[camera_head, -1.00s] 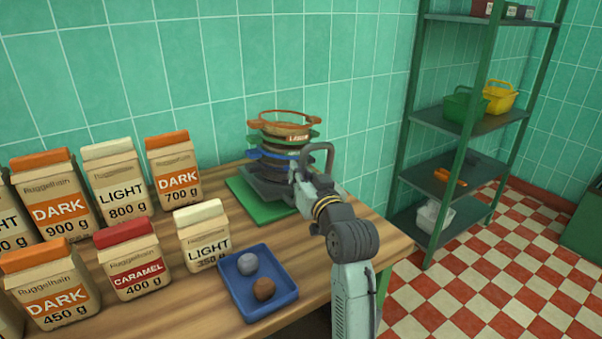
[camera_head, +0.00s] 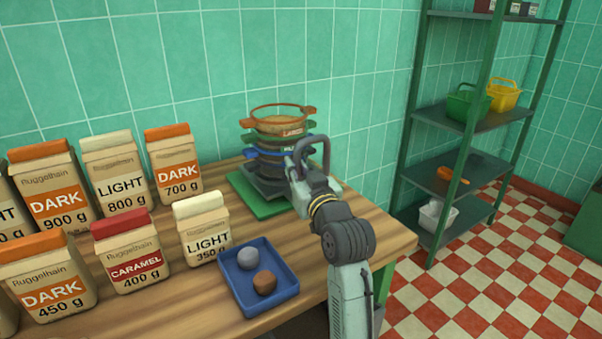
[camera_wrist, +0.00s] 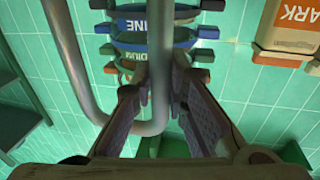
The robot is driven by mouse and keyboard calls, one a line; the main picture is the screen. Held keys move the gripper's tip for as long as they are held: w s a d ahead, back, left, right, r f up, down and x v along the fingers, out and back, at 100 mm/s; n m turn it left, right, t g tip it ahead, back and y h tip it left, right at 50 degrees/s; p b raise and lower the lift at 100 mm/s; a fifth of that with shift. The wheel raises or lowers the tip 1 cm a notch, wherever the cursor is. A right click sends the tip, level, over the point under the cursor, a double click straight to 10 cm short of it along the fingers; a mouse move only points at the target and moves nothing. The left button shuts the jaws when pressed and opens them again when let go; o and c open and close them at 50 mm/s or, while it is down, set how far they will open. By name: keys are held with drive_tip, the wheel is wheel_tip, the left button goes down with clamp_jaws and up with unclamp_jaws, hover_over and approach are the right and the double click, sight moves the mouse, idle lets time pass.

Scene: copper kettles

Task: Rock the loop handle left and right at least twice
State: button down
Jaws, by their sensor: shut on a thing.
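The loop handle (camera_head: 325,145) is a grey bent tube beside the stack of sieves. In the wrist view it is a large U-shaped tube (camera_wrist: 66,45), with one leg running between my fingers. My gripper (camera_head: 294,165) is shut on that leg; its two purple-grey padded fingers (camera_wrist: 158,90) press it from both sides. The sieves, with an orange one (camera_head: 270,122) on top and green and blue ones below, stand over a green base (camera_head: 250,198). The blue sieve (camera_wrist: 150,33) also shows in the wrist view. My gripper partly hides the handle's lower end.
Several flour-style paper bags (camera_head: 125,260) marked with weights and a blue tray (camera_head: 235,290) holding two lumps are to the left and front. A green shelf rack (camera_head: 440,115) stands to the right. A tiled wall (camera_head: 220,60) is close behind the stack.

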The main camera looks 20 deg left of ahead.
drive_tip(key=c, duration=1.6)
unclamp_jaws()
drive_tip(key=shift+o, duration=0.2)
drive_tip(key=shift+d, duration=0.1)
drive_tip(key=v, duration=1.2)
